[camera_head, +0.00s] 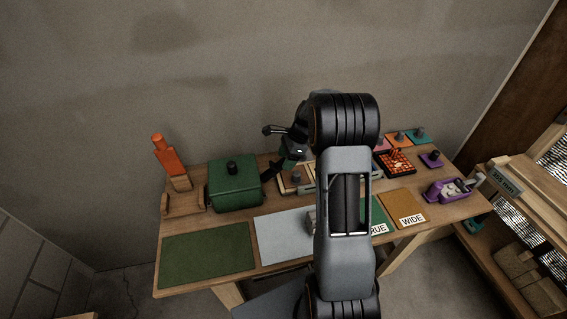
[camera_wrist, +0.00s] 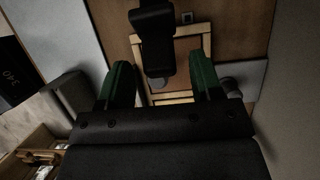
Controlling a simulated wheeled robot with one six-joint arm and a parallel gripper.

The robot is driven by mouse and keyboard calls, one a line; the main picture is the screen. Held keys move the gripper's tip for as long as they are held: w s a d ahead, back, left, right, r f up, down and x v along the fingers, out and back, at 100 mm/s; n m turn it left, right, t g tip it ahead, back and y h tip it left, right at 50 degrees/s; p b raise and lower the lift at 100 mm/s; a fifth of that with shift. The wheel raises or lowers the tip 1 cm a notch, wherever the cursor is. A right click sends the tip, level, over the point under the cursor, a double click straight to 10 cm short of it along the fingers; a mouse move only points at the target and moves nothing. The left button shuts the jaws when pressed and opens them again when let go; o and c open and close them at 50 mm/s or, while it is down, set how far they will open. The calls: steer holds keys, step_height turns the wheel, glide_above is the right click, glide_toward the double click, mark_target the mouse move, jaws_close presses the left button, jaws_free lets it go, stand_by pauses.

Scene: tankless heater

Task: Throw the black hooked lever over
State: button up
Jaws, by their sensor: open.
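The black hooked lever (camera_wrist: 154,45) shows in the wrist view, with a wide block at its top and a grey rounded part (camera_wrist: 158,84) at its lower end. It lies between the two green fingers of my gripper (camera_wrist: 161,66), with a gap on each side. My gripper is open and holds nothing. In the head view my gripper (camera_head: 285,160) is over the back middle of the table, partly hidden by my arm. A dark piece (camera_head: 269,169) beside it may be the lever; I cannot tell for sure.
A green box (camera_head: 234,188) with a black knob and an orange-handled wooden piece (camera_head: 168,155) stand to the left. An orange-dotted tray (camera_head: 396,162) and a purple device (camera_head: 448,190) are to the right. A wooden shelf (camera_head: 520,185) stands at the far right. The green mat (camera_head: 207,255) is bare.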

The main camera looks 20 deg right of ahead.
mark_target(274, 170)
steer(key=shift+x, duration=1.3)
steer(key=shift+c, duration=0.2)
jaws_close()
